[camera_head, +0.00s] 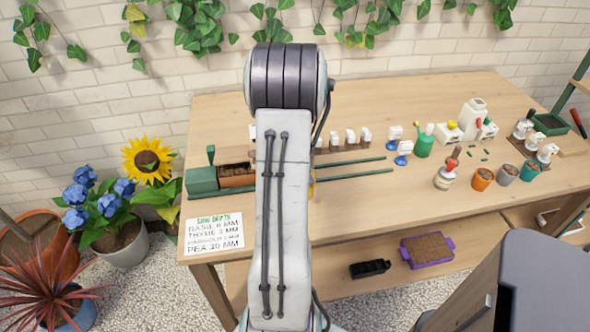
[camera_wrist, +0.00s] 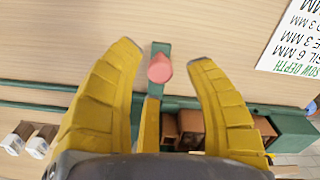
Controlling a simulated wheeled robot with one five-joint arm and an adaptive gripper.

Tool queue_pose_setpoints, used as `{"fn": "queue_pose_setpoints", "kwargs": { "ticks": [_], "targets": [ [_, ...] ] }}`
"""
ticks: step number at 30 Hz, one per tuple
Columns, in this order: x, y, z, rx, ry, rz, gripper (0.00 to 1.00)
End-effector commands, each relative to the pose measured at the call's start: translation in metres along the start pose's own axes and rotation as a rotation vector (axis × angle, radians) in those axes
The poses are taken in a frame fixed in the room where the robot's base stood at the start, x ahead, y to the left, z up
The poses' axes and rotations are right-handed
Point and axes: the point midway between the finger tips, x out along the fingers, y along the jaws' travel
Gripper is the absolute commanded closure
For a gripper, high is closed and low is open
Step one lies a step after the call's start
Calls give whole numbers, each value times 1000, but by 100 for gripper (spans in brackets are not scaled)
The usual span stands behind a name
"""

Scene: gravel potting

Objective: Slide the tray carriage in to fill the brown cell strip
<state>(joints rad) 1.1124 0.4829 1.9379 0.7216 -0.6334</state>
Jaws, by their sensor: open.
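In the wrist view, a pink round knob (camera_wrist: 159,70) stands on a green bar (camera_wrist: 161,48) between the yellow fingers of my gripper (camera_wrist: 163,56). The gripper is open; I cannot tell whether a finger touches the knob. The brown cell strip (camera_wrist: 216,126) lies beside the bar, partly behind a finger. It also shows in the head view (camera_head: 236,176), left of my arm, against the green box (camera_head: 202,183). The green box also shows in the wrist view (camera_wrist: 297,131). My arm hides the knob and gripper in the head view.
Green rails (camera_head: 352,174) run right along the table (camera_head: 400,215). Small white-topped blocks (camera_head: 350,137) stand behind them. A sow-depth card (camera_head: 214,233) lies at the front left. Pots, including an orange one (camera_head: 482,179), and a green can (camera_head: 424,143) stand farther right.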

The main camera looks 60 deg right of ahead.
Motion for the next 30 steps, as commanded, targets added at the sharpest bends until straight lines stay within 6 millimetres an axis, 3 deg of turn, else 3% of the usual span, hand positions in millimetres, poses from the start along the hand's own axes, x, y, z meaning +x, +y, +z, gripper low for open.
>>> {"fn": "queue_pose_setpoints", "kwargs": {
  "ticks": [15, 21, 30],
  "targets": [
    [-83, 0, 0, 0, 2, 1, 51],
    [-98, 0, 0, 0, 1, 0, 51],
    [-103, 0, 0, 0, -1, 0, 51]
  ]
}}
